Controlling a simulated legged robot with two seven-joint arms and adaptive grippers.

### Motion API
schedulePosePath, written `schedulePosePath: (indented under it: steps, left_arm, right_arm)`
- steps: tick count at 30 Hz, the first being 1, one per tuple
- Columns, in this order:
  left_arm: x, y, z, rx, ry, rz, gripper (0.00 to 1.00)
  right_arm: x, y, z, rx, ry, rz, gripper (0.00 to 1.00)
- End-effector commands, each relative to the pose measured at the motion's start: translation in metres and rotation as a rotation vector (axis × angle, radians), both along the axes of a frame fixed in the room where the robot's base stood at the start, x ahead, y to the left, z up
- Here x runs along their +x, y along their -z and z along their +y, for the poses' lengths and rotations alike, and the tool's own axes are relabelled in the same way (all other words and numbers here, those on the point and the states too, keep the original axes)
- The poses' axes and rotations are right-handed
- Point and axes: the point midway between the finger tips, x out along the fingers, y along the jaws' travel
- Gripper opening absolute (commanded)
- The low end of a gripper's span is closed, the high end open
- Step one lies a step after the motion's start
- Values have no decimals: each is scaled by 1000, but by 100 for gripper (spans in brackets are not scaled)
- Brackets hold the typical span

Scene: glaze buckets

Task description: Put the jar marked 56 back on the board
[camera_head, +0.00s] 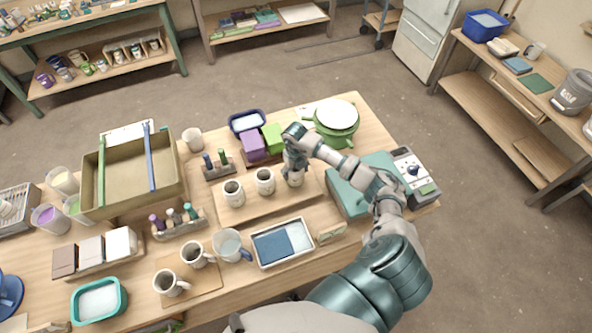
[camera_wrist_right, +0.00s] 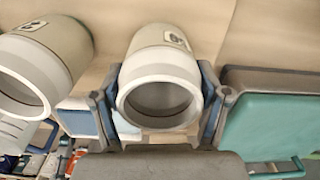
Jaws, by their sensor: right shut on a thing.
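My right gripper (camera_head: 294,166) reaches down from above and is shut on a grey-white jar (camera_head: 295,178) at the right part of the wooden board (camera_head: 262,208). I cannot tell whether the jar's base touches the board. In the right wrist view the held jar (camera_wrist_right: 160,75) sits between the fingers (camera_wrist_right: 160,100), its open rim facing the camera. Two similar jars stand on the board, a left one (camera_head: 233,194) and a middle one (camera_head: 265,181). Another jar (camera_wrist_right: 45,65) shows beside the held one in the wrist view. My left gripper is out of view.
A teal case (camera_head: 350,200) lies right of the board, and a green pot (camera_head: 336,120) stands behind. Purple (camera_head: 254,146) and green (camera_head: 273,138) blocks are behind the jars. A tray with blue tiles (camera_head: 282,245) lies in front. The table is crowded.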

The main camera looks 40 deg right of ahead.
Motion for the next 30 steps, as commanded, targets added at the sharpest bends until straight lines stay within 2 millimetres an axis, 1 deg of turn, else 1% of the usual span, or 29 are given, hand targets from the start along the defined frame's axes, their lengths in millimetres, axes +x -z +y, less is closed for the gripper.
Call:
schedulePosePath:
  steps: [4,8,9,11,20,23,26,30]
  left_arm:
    - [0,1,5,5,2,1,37]
    - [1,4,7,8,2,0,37]
    - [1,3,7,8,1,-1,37]
    - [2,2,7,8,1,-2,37]
    - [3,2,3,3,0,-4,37]
    - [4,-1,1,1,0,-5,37]
    - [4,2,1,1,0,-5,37]
    - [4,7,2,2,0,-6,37]
  right_arm:
    - [0,0,-3,3,0,-2,25]
    - [0,4,-4,4,0,-2,25]
    - [0,4,-3,4,0,-1,84]
    - [0,4,-3,4,1,-1,99]
    - [0,3,-2,2,1,0,100]
    - [0,-2,-1,1,1,0,100]
    - [1,-12,-2,0,0,-4,100]
    - [1,-40,-3,0,0,-6,100]
